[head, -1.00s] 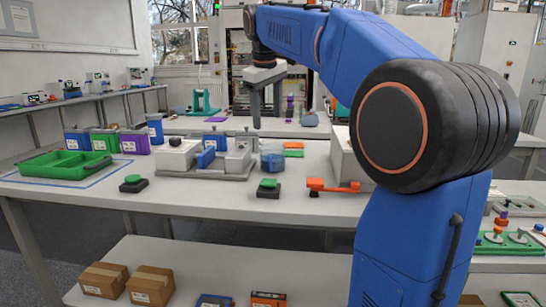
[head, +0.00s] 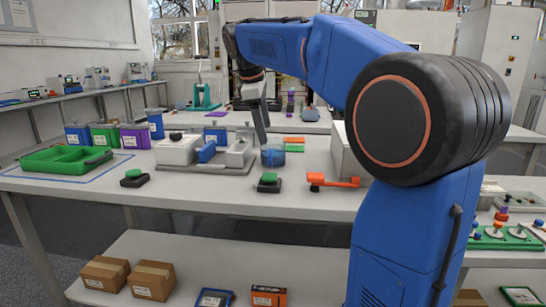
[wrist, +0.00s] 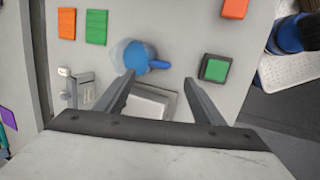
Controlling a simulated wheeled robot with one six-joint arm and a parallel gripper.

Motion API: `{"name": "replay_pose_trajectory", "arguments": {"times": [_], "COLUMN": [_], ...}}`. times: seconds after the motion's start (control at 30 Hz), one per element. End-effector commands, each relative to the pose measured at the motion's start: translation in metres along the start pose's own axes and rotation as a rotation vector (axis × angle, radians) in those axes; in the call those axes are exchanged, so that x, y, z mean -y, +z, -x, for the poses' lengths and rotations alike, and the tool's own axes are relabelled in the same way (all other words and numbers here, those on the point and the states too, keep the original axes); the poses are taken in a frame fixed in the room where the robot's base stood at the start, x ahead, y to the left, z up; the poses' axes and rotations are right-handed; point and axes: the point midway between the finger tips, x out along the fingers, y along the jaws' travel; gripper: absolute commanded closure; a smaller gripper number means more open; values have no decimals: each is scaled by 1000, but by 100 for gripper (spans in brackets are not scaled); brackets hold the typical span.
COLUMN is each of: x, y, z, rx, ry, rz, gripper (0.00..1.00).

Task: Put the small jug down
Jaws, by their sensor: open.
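The small jug (head: 272,157) is clear with blue contents and stands upright on the white table, just right of the grey fixture. In the wrist view the jug (wrist: 137,55) shows from above, its blue handle pointing right. My gripper (wrist: 159,78) is open and empty. Its two fingers are apart, with the jug's handle a little beyond the tips and the jug body toward the left finger. In the head view my gripper (head: 264,142) is tilted just above and behind the jug; I cannot tell whether it touches it.
The fixture (head: 205,167) stands left of the jug. A green-topped button box (head: 268,183) and an orange piece (head: 333,181) are in front. Green and orange blocks (head: 294,144) lie behind. A green tray (head: 65,160) is at the far left. Bare tabletop lies in front.

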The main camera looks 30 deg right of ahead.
Motion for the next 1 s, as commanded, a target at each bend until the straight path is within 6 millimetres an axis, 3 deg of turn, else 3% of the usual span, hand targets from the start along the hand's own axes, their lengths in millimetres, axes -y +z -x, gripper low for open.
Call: {"name": "replay_pose_trajectory", "arguments": {"times": [0.13, 0.47, 0.7, 1.0], "x": [0, 0, -1, -1], "y": [1, 1, 3, 3], "z": [-23, -46, -78, -89], "rx": [1, 0, 1, -1], "ry": [-2, -1, -2, 0], "rz": [-1, -1, -2, -1], "gripper": [37, 37, 37, 37]}}
